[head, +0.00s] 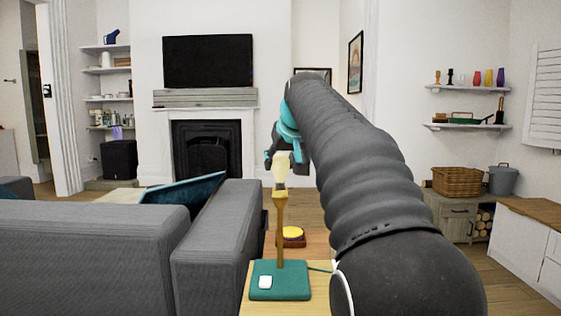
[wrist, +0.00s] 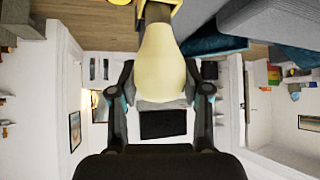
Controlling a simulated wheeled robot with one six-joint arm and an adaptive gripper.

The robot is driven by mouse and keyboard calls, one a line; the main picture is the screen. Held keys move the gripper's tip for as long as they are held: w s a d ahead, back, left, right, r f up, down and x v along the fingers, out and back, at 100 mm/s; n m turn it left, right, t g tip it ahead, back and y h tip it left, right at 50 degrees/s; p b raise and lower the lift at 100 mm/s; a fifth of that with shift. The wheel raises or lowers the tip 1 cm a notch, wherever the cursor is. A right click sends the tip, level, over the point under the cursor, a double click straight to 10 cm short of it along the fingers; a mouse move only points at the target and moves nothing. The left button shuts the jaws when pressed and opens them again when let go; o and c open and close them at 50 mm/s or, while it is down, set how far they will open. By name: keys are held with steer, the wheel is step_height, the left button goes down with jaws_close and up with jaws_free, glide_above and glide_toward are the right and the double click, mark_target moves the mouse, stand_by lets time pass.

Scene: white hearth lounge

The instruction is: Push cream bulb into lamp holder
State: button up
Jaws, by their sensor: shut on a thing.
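The cream bulb (head: 281,164) is upright in my gripper (head: 283,150), with its narrow end down. In the wrist view the bulb (wrist: 162,62) sits between the two dark fingers of my gripper (wrist: 163,92), which is shut on it. The brass lamp holder (head: 280,215) rises on a stem from a teal base (head: 292,290) with a white switch (head: 265,282).
The lamp stands on a wooden side table (head: 240,302). A round red and yellow object (head: 292,236) sits behind it. A grey sofa (head: 215,235) is close on the left. A basket (head: 457,181) and a cabinet (head: 530,235) are at the right.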

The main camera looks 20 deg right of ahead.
steer(key=shift+f+b, duration=0.3)
steer(key=shift+f, duration=0.2)
steer(key=o, duration=1.2)
steer(key=shift+o, duration=0.2)
steer(key=shift+s+r, duration=0.1)
steer(key=shift+p+v, duration=1.25)
steer(key=shift+v, duration=2.15)
steer(key=shift+d, duration=0.1)
